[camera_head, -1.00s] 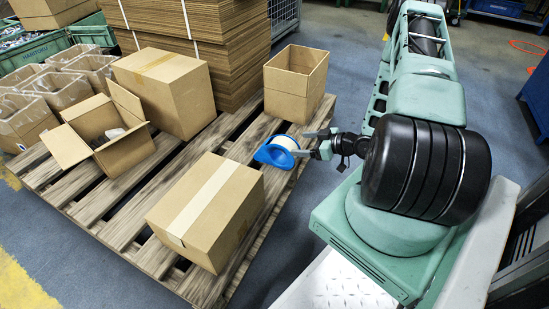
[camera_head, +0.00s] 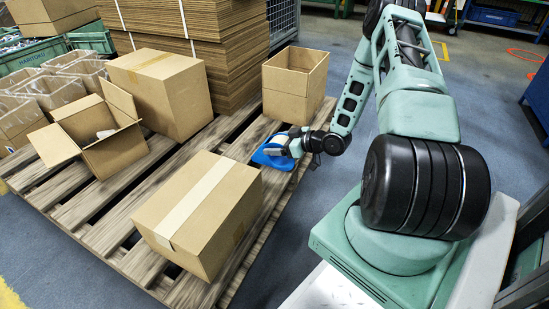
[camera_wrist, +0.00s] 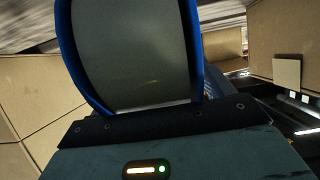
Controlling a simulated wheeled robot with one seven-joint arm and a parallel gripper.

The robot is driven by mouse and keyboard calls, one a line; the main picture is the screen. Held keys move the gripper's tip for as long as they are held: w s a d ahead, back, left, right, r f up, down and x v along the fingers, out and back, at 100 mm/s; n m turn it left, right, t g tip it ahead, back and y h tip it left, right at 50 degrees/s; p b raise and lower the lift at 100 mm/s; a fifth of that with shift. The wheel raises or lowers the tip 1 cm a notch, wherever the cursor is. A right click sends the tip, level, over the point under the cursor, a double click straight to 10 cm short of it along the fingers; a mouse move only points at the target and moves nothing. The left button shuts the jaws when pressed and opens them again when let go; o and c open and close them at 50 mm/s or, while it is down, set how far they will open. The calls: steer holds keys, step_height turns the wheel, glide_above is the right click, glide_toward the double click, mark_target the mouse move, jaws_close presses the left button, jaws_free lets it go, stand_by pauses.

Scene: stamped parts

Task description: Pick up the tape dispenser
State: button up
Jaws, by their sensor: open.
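The tape dispenser (camera_head: 271,159) is blue with a pale roll. It sits on the wooden pallet's right side, between the closed carton and the open-topped carton. My gripper (camera_head: 287,147) is right at it, coming in from the right and partly covering the roll. My jaws are open. The fingertips are hard to make out, and whether they touch the dispenser cannot be told.
A closed, taped carton (camera_head: 195,215) stands in front of the dispenser. A tall open-topped carton (camera_head: 295,85) stands behind it. Another closed carton (camera_head: 160,90) and an open-flapped box (camera_head: 100,140) are further left on the pallet (camera_head: 105,235). Blue-grey floor is free at the right.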

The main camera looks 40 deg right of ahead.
steer(key=c, duration=1.3)
steer(key=shift+r, duration=0.1)
